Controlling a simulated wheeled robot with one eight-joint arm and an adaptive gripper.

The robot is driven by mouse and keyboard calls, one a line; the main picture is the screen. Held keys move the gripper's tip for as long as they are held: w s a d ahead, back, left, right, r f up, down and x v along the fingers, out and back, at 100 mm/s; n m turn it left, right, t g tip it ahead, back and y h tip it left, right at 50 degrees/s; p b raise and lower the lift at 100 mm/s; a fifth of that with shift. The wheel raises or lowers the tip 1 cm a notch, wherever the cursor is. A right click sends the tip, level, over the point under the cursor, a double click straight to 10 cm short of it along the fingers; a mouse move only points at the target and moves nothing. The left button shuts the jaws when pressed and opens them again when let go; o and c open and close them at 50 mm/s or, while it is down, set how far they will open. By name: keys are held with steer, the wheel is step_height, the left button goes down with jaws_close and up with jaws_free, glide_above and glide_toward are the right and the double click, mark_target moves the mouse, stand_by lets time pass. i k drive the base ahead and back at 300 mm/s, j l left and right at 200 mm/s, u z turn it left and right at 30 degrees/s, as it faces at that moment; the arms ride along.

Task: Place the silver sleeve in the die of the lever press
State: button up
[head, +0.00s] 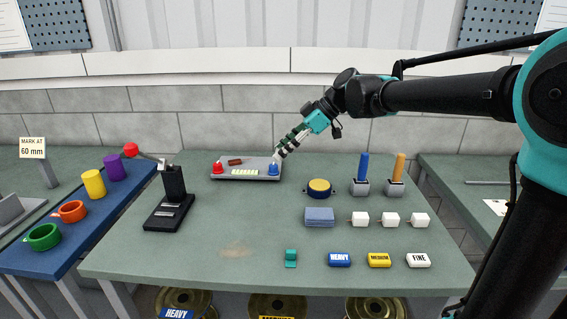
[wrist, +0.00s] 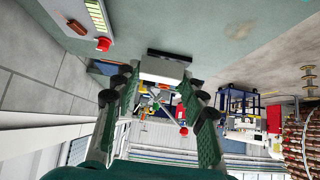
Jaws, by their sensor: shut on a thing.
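My gripper (head: 280,152) is shut on the silver sleeve, with its tips just above the right end of the grey tray. In the wrist view, a light grey piece (wrist: 163,70), which I take as the sleeve, shows between my gripper's fingertips (wrist: 160,85). In the head view the sleeve is tiny and mostly hidden by the fingers. The lever press (head: 174,184) stands at the left of the table, black, with a red-knobbed lever raised to the left. Its base (head: 168,212) is dark with grey markings; the die's opening is too small to make out.
Table space between tray and press is clear. A round yellow-topped pot (head: 319,188), holders, white cubes and labelled blocks occupy the right.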

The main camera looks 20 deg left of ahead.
mark_target(168, 211)
steer(key=k, duration=0.5)
steer(key=k+j+z, duration=0.1)
steer(key=j+z, duration=0.25)
steer(key=z, duration=0.15)
steer(key=k+j+z, duration=0.15)
steer(key=z, duration=0.3)
steer(key=k+j+z, duration=0.25)
steer(key=z, duration=0.25)
steer(key=k+j+z, duration=0.3)
steer(key=k+z, duration=0.3)
steer(key=k+j+u, duration=0.1)
steer(key=k+u, duration=0.2)
steer(key=k+j+u, duration=0.1)
steer(key=u, duration=0.2)
steer(key=k+j+u, duration=0.2)
steer(key=u, duration=0.25)
steer(key=k+j+u, duration=0.5)
steer(key=j+u, duration=0.2)
steer(key=u, duration=0.15)
